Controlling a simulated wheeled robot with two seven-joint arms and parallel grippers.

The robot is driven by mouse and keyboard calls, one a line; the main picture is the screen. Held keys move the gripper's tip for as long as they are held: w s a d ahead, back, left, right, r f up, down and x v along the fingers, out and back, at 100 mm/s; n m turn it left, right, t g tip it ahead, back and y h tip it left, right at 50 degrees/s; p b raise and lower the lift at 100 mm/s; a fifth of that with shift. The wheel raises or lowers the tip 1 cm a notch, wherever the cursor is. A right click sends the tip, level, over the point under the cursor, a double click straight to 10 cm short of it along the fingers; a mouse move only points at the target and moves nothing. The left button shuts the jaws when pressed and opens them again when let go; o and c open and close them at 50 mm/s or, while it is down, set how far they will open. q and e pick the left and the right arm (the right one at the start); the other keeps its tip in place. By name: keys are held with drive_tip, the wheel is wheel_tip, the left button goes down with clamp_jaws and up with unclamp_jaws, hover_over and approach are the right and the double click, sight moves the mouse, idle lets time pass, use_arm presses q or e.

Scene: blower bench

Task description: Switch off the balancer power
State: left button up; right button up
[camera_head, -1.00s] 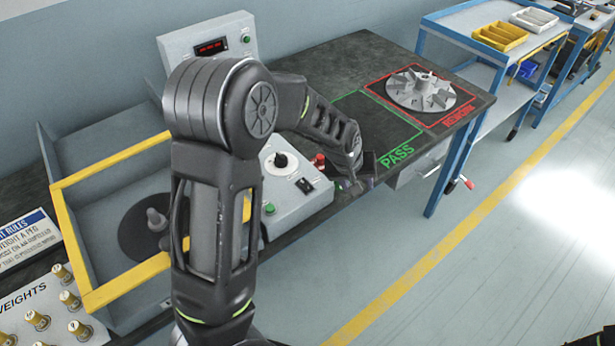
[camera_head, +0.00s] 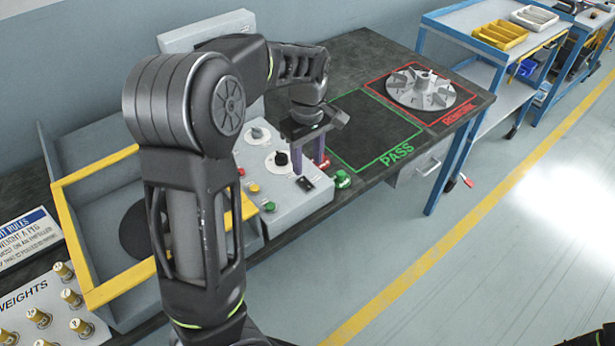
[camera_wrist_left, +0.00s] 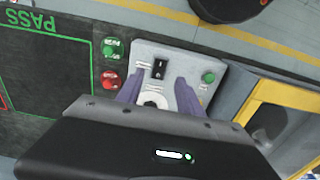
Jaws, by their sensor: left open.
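The balancer's grey control box (camera_head: 284,207) stands on the bench and carries a black rocker switch (camera_head: 305,184) near its right edge. The switch (camera_wrist_left: 159,68) also shows in the left wrist view, on a dark plate. My left gripper (camera_head: 309,168) is open and points down over the box's right end. Its two purple fingers (camera_wrist_left: 159,78) lie either side of the switch in the left wrist view, with nothing between them. I cannot tell how high the fingertips are above it. My right gripper is not in view.
A black knob (camera_head: 281,158) and a green button (camera_head: 269,206) are on the box. Red (camera_wrist_left: 111,79) and green (camera_wrist_left: 115,48) buttons stand beside it. The yellow-edged guard (camera_head: 68,222) is at left. The PASS area (camera_head: 375,130) is clear; an impeller (camera_head: 418,90) sits on REWORK.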

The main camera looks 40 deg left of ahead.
sight(308, 185)
use_arm(q)
wheel_tip(308, 185, down, 7)
drive_tip(key=shift+r, duration=0.15)
drive_tip(key=shift+c, duration=0.5)
clamp_jaws()
